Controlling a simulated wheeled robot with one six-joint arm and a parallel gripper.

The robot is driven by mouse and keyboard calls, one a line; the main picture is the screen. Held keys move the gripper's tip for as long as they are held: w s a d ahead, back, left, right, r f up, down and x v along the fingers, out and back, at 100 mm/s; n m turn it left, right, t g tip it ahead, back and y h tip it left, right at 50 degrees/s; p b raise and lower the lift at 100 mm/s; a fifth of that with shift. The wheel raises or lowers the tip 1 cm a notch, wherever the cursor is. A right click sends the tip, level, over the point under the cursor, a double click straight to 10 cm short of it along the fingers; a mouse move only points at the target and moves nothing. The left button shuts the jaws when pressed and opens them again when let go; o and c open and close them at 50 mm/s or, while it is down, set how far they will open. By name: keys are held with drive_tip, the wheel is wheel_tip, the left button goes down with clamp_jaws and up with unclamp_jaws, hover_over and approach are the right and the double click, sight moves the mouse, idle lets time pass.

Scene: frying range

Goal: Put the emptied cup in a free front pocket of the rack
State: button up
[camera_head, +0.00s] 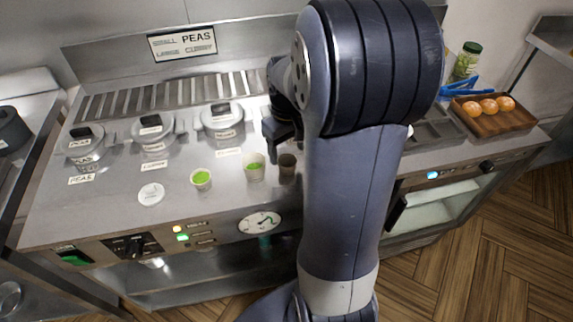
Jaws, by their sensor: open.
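My gripper (284,142) is a dark shape left of my large arm link, above the counter and just behind a small brownish cup (287,170). It is open; its fingertips are small and partly hidden. The brownish cup stands upright and shows no green filling, but its inside is too small to read. To its left stand a cup with green contents (254,170) and another cup with green contents (201,181). I cannot make out the rack for certain; a dark tray with compartments (440,131) shows right of my arm, partly hidden by it.
Several lidded pots, including one at the left (86,146), stand along the back below a PEAS sign (182,43). A wooden tray (493,121) holds orange balls near blue tongs (470,88) and a jar (466,62).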

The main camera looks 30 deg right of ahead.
sight(287, 161)
drive_tip(key=f, duration=0.4)
drive_tip(key=shift+s+a+f, duration=0.15)
drive_tip(key=shift+s, duration=0.05)
drive_tip(key=shift+c, duration=0.3)
drive_tip(key=c, duration=1)
